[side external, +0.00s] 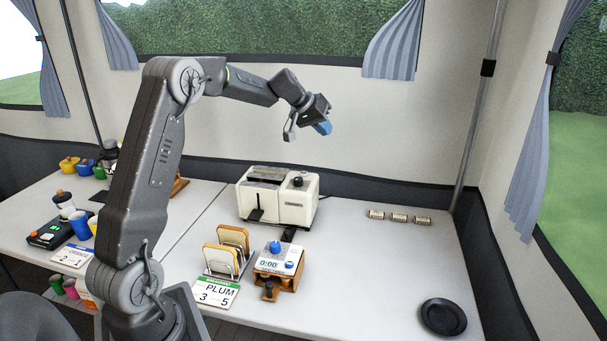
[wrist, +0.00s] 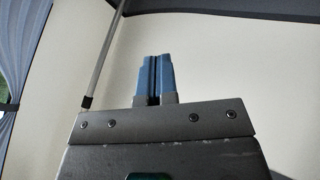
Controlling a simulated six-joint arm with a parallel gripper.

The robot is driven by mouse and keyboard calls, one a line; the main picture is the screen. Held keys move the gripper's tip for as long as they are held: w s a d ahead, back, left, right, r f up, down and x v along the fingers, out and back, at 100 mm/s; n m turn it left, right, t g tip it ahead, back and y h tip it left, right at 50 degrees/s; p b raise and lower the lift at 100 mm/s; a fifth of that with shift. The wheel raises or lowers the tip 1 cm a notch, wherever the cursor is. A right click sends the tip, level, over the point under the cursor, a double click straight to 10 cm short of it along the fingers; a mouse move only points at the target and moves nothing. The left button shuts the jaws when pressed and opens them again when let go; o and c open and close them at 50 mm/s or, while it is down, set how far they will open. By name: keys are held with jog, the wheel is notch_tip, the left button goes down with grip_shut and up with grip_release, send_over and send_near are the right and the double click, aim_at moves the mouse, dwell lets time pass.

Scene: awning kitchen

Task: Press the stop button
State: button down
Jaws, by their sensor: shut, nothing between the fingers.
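My gripper (side external: 323,128) is raised in the air above and behind the toaster, its blue fingers closed together and empty. The wrist view shows the two blue fingers (wrist: 155,79) side by side, with only the tent wall behind them. A small timer box (side external: 268,265) on the table reads 0:00 and has a blue knob (side external: 275,247) on top and a small button (side external: 289,265) on its face. The cream toaster (side external: 283,209) stands behind it with a dark knob (side external: 297,183) on top and a dark lever (side external: 255,215) in front. I cannot read which control is marked stop.

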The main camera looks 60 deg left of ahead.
jog(key=n+t+y, duration=0.1)
jog(key=n, duration=0.1)
send_over(302, 172)
notch_tip(302, 172, down, 8)
jog(key=shift+d, duration=0.1)
jog(key=shift+f, duration=4.4)
jog(key=shift+f, duration=0.4)
jog(key=shift+f, duration=0.45)
jog(key=shift+s+r, duration=0.1)
jog(key=shift+r, duration=0.75)
